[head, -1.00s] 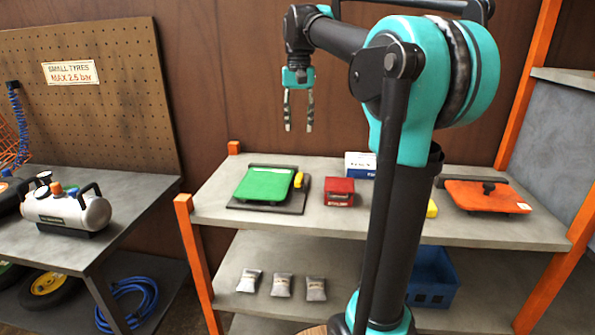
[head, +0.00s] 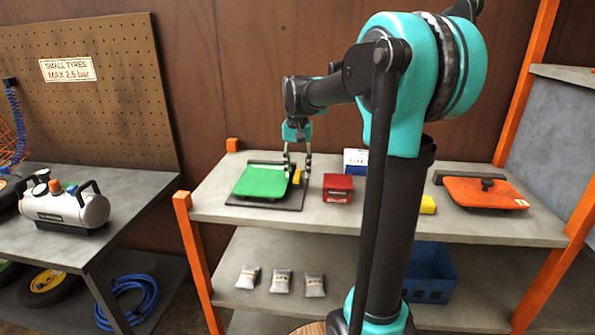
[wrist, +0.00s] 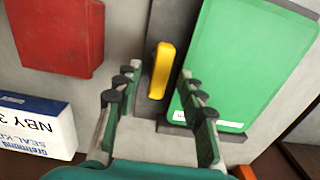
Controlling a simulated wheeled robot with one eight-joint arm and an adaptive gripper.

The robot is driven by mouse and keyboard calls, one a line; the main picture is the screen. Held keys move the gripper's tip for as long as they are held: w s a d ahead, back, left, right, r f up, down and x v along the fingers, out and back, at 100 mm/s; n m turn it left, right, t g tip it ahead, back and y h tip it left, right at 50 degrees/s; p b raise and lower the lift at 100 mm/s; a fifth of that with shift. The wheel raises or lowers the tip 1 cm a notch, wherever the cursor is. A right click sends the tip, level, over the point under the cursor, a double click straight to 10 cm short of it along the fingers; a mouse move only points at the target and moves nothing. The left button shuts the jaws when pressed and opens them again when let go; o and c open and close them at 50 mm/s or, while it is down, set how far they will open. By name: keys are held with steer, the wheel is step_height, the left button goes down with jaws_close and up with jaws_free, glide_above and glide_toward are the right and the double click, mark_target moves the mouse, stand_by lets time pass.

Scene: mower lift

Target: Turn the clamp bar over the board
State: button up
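A green board (head: 262,182) lies on a dark base plate (head: 290,203) on the upper shelf. The yellow clamp bar (head: 297,176) lies beside the board's right edge, on the base plate. In the wrist view the yellow bar (wrist: 161,70) stands lengthwise next to the green board (wrist: 245,60), not across it. My gripper (head: 297,168) is low over the bar's far end, fingers pointing down. In the wrist view its open fingers (wrist: 160,88) lie on either side of the bar's near end, with gaps. Whether they reach down to the bar's height I cannot tell.
A red box (head: 338,188) stands right of the base plate, with a blue and white box (head: 356,161) behind it. An orange board (head: 485,193) with a dark bar lies at the shelf's right. Grey shelf surface is free in front.

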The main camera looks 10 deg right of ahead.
steer(key=shift+f, duration=0.25)
jaws_close()
